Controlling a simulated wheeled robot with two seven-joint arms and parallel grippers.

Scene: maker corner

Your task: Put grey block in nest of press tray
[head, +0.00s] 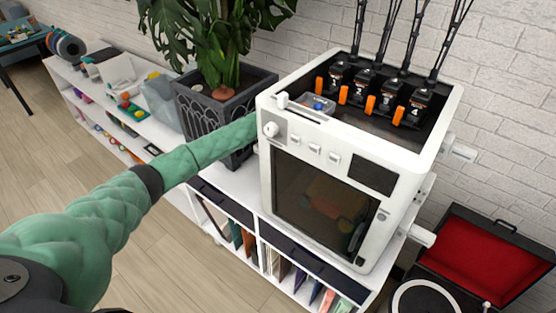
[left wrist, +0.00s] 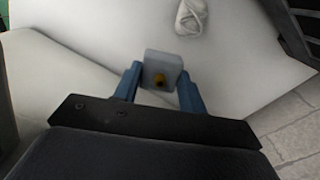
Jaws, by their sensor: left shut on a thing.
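In the left wrist view my left gripper (left wrist: 160,76) has its two blue fingers shut on the grey block (left wrist: 163,62), one on each side. I cannot make out the press tray. My right gripper is in neither view.
The boxy white machine (head: 390,165) stands on a white shelf unit (head: 205,180). A plant in a dark planter (head: 205,105) is left of it. An open red-lined case (head: 490,255) is at lower right. A pale crumpled item (left wrist: 191,16) lies beyond the block.

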